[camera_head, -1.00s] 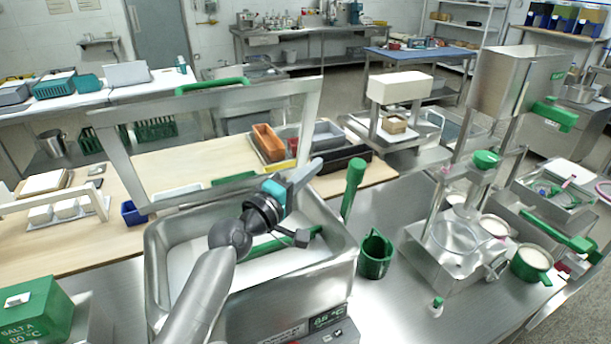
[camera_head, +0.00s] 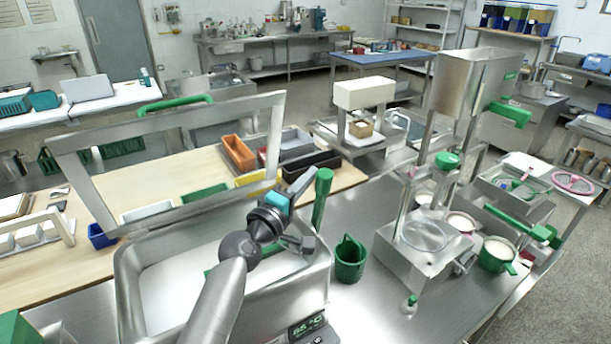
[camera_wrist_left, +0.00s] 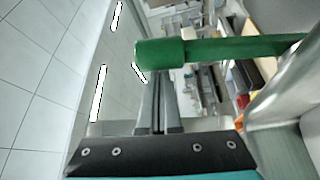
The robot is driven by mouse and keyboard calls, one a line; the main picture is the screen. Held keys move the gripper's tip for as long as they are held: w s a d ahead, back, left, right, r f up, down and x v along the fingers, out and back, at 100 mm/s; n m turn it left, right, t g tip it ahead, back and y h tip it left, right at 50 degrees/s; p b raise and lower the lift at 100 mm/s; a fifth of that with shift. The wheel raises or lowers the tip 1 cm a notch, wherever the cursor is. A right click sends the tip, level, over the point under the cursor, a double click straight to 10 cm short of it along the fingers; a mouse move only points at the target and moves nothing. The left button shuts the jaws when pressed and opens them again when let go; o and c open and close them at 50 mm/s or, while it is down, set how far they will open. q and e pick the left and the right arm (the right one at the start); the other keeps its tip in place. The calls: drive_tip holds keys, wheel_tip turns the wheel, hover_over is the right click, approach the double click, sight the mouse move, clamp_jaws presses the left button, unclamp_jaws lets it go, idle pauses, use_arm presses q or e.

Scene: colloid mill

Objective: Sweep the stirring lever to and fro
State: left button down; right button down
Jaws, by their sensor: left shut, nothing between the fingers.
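The green stirring lever (camera_head: 321,200) stands nearly upright at the right side of the open steel vat (camera_head: 320,278), its thicker grip at the top. My left gripper (camera_head: 313,172) is shut and empty, its fingertips just left of the grip in the head view. In the left wrist view the lever's green grip (camera_wrist_left: 160,53) lies across the picture right in front of the shut fingertips (camera_wrist_left: 158,74). I cannot tell whether they touch. My forearm hides part of the vat and of the green piece inside it. My right gripper is not in view.
The vat's framed lid (camera_head: 185,125) with a green handle stands raised behind. A green cup (camera_head: 349,260) stands right of the lever, and the steel filling stand (camera_head: 425,245) farther right.

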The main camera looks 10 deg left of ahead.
sight(325, 186)
use_arm(q)
drive_tip(key=s+d+m+b, duration=0.1)
drive_tip(key=b, duration=0.1)
drive_tip(key=s+d+f+m+t+b, duration=0.1)
drive_tip(key=b, duration=0.1)
drive_tip(key=shift+s+d+h, duration=0.2)
drive_tip(key=shift+h, duration=0.1)
drive_tip(key=shift+s+d+f+m+b, duration=0.1)
drive_tip(key=shift+s+d+m+b, duration=0.2)
drive_tip(key=shift+m+b, duration=0.2)
drive_tip(key=shift+s+d, duration=0.1)
